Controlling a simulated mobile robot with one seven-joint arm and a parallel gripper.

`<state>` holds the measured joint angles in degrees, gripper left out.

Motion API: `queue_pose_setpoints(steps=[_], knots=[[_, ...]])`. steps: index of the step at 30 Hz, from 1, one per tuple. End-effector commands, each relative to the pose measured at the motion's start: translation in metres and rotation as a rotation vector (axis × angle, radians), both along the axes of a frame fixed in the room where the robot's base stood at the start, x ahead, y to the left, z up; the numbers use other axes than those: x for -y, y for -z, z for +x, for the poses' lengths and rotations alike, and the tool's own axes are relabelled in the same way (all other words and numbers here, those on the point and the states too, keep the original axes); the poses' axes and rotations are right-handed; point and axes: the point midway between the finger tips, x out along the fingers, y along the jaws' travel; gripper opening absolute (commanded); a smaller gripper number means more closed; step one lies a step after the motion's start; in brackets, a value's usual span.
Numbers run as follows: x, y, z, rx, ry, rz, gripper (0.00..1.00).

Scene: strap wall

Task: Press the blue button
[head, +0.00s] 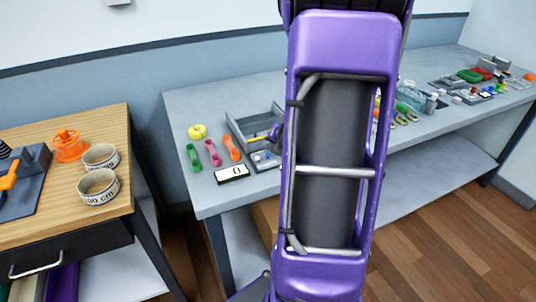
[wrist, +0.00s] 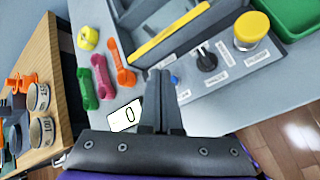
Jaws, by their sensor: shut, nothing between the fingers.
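The blue button (wrist: 174,79) is a small round blue cap on a grey control panel (wrist: 225,72) with white labels. In the wrist view it lies just right of my gripper's fingertips (wrist: 160,74), which partly cover the panel's left end. My gripper is shut and empty, with its fingers pointing toward the panel. I cannot tell whether the fingertips touch the panel. The panel also shows in the head view (head: 263,160), partly hidden behind my purple arm.
A black knob (wrist: 206,60) and a large yellow button (wrist: 252,28) share the panel. A grey tray with a yellow bar (wrist: 170,34) lies behind. A green bin (wrist: 292,15) stands right.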

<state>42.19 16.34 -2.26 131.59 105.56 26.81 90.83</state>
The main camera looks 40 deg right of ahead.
Motion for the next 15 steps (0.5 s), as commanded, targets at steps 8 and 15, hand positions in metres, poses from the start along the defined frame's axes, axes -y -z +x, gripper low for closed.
queue_pose_setpoints(steps=[8,15], knots=[[0.0001,0.0087,-0.0001,0.000,0.000,0.000,0.00],[0.0000,0.0080,-0.0001,0.000,0.000,0.000,0.00]])
